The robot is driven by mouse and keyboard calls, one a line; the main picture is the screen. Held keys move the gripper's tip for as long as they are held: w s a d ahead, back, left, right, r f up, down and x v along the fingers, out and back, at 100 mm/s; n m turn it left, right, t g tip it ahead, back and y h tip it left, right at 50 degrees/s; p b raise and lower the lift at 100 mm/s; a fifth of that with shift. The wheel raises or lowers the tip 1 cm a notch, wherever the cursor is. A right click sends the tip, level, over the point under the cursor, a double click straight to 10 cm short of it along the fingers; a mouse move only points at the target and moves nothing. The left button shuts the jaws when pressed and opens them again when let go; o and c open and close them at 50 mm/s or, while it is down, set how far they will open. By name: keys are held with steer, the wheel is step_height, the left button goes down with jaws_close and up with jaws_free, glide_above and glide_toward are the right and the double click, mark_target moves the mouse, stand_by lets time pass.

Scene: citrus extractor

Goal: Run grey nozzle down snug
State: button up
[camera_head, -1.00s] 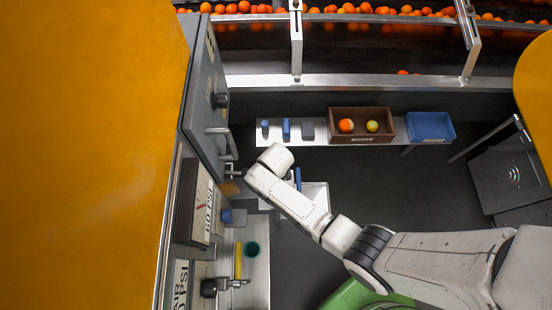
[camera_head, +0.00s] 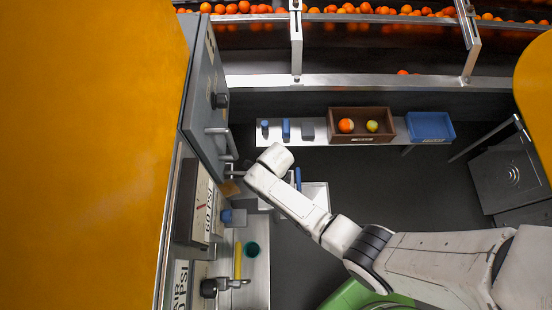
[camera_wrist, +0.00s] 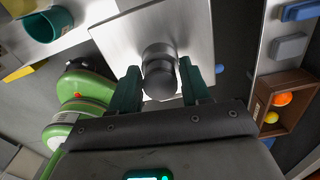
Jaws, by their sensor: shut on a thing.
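The grey nozzle (camera_wrist: 159,72) is a round, stepped grey metal piece in the middle of the wrist view. My gripper (camera_wrist: 160,84) has its two dark green fingers on either side of it, shut on it. A square pale metal plate (camera_wrist: 118,38) lies behind the nozzle in that view. Whether the nozzle is seated against anything is hidden. In the head view my arm's white end is beside the grey machine panel (camera_head: 203,95), and it hides the fingers and the nozzle.
A brown crate (camera_head: 360,138) with two fruits and a blue bin (camera_head: 430,126) stand on the back shelf. A teal cup (camera_head: 252,249) and a yellow piece (camera_head: 238,262) are on the lower shelf. A handle (camera_head: 222,143) juts from the panel.

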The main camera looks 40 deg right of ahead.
steer(key=shift+s+m, duration=0.1)
steer(key=shift+m, duration=0.5)
steer(key=shift+m, duration=0.9)
steer(key=o, duration=1.1)
steer(key=shift+c, duration=0.2)
step_height(320, 180, up, 12)
